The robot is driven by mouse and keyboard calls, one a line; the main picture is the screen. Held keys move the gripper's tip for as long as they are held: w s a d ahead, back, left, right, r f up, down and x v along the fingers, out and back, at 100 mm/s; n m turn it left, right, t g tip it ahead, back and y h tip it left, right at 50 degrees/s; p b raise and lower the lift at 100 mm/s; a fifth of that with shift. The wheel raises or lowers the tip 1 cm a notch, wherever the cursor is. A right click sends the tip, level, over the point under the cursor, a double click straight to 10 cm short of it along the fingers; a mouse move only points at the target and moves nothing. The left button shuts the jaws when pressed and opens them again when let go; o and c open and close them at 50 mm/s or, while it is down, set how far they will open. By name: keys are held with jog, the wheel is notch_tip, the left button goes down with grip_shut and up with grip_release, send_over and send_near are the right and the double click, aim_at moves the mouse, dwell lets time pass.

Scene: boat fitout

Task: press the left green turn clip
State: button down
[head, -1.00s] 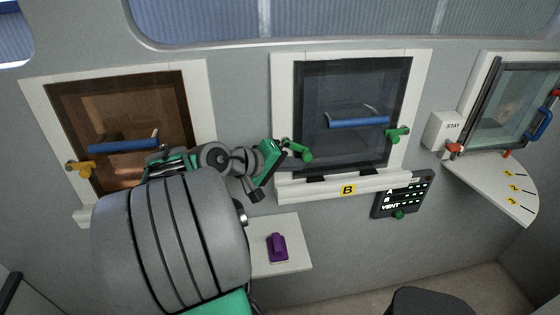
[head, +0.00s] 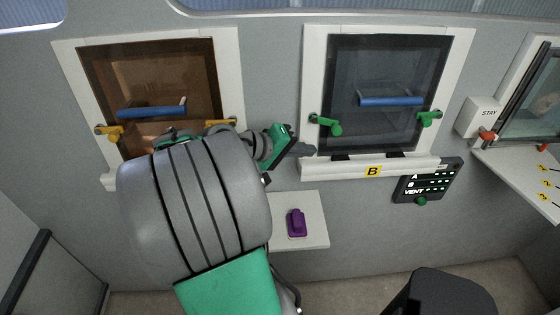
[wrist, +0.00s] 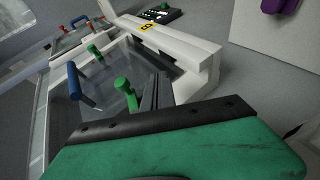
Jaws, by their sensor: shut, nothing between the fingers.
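The left green turn clip (head: 326,126) sits on the left side of the dark window B (head: 372,95), its knob angled down to the right. It also shows in the wrist view (wrist: 126,93). My gripper (head: 308,150) is shut and empty, just below and left of that clip. In the wrist view its dark fingers (wrist: 155,92) lie right beside the clip's knob; I cannot tell whether they touch it. The right green clip (head: 429,119) is on the opposite side of the window, which looks closed.
A blue handle (head: 391,101) crosses window B, with a white sill (head: 370,170) below. A brown window (head: 150,90) with yellow clips (head: 108,132) is at left, partly behind my arm. A purple object (head: 296,222) rests on a small shelf (head: 315,238). A vent panel (head: 428,180) is at right.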

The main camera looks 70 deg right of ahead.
jog(key=w+a+b, duration=0.1)
jog(key=w+a, duration=0.4)
jog(key=a, duration=0.1)
jog(key=shift+w+a+f, duration=0.15)
jog(key=shift+a+f, duration=0.05)
jog(key=shift+a, duration=0.15)
